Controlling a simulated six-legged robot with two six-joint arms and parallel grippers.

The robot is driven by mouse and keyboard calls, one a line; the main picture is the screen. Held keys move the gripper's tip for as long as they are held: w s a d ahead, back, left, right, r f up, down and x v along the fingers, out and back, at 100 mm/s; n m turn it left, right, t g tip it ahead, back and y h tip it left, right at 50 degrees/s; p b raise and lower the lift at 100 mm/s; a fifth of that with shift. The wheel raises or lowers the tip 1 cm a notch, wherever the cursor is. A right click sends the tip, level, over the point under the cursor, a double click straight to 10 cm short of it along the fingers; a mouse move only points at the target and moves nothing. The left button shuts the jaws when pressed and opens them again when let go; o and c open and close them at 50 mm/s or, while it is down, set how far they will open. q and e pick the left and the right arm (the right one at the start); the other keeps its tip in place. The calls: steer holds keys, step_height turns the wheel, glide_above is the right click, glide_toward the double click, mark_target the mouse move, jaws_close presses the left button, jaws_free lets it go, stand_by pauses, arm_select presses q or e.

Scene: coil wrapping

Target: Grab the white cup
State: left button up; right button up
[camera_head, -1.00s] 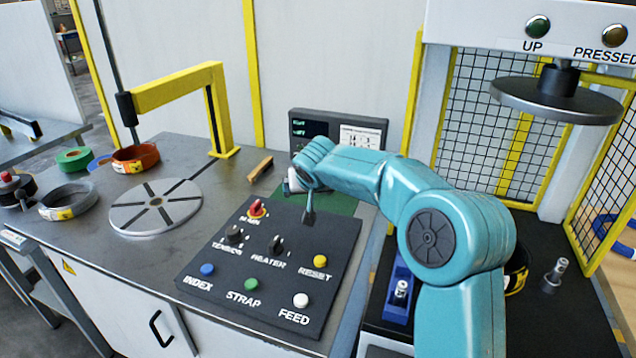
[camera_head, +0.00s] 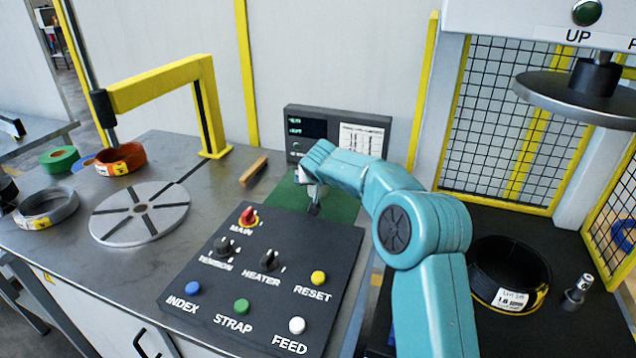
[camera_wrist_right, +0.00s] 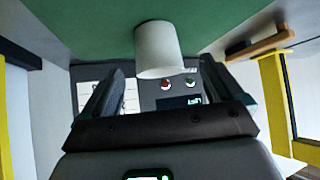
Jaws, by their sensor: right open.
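The white cup (camera_wrist_right: 158,52) stands on a green mat (camera_wrist_right: 95,35) in the right wrist view, which looks upside down. My right gripper (camera_wrist_right: 162,72) is open, with one dark finger on each side of the cup's rim end. Gaps show between the cup and both fingers, and nothing is held. In the head view my teal right arm reaches over to the green mat (camera_head: 343,207) behind the button panel. Only a small white patch, likely the cup (camera_head: 303,178), shows there beside the gripper (camera_head: 314,207); the arm hides the rest. My left gripper is not in view.
The button panel (camera_head: 225,290) lies in front of the mat, and a display box (camera_head: 372,137) stands behind it. A wooden-looking bar (camera_head: 254,171), a slotted turntable (camera_head: 112,225) and a yellow post (camera_head: 205,110) are to the left. A black coil (camera_head: 485,262) lies right, under a press disc (camera_head: 585,95).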

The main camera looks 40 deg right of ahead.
steer(key=shift+w+d+f, duration=0.3)
steer(key=shift+w+f, duration=0.05)
steer(key=shift+f, duration=0.05)
steer(key=shift+w+d+f+p, duration=0.2)
steer(key=shift+p, duration=0.15)
steer(key=p+x, duration=0.1)
steer(key=x, duration=0.3)
steer(key=shift+d+p, duration=0.15)
steer(key=shift+p, duration=0.2)
steer(key=shift+d+f, duration=0.1)
steer(key=shift+f, duration=0.15)
steer(key=shift+c, duration=0.2)
steer(key=c, duration=1)
